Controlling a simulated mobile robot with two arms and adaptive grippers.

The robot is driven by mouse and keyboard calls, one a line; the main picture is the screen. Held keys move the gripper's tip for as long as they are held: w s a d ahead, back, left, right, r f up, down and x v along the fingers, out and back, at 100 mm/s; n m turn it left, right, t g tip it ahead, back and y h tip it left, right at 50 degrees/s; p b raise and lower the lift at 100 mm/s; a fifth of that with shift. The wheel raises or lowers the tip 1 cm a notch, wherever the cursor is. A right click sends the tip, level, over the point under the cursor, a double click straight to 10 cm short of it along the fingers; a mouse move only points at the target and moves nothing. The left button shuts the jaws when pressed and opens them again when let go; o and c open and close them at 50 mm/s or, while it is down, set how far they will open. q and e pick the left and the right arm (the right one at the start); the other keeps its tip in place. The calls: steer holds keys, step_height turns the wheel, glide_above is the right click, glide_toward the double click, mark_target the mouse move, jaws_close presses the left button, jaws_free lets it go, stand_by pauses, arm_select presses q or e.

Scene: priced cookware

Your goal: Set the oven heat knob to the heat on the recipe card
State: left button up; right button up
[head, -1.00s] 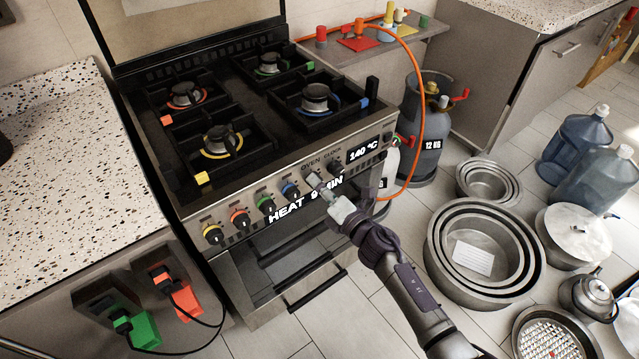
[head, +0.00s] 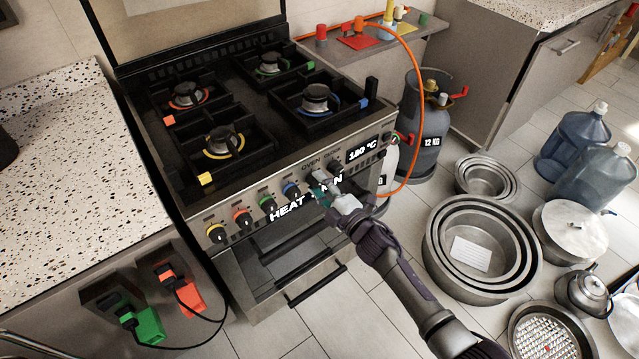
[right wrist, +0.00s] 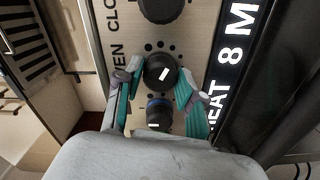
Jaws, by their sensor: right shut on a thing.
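The oven heat knob (right wrist: 160,72), black with a white mark, sits on the stove front panel below the "OVEN" label in the right wrist view. My right gripper (right wrist: 160,82) is shut on it, one finger on each side. In the head view my right gripper (head: 321,188) is at the panel and mostly hides the knob. The small display (head: 363,150) appears to read 180 °C. A white lined card (head: 472,253) lies in the nested round pans; its writing is too small to read. My left gripper is not in view.
A blue-ringed knob (right wrist: 158,115) sits close beside the held knob. A lit strip (head: 290,211) below reads "HEAT", partly hidden by my gripper. The oven door handle (head: 316,287) sticks out below. Gas bottles and an orange hose (head: 421,100) stand right of the stove.

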steer(key=shift+f+m, duration=0.1)
steer(key=shift+m, duration=0.2)
steer(key=o, duration=1.1)
steer(key=shift+o, duration=0.2)
steer(key=v, duration=1.2)
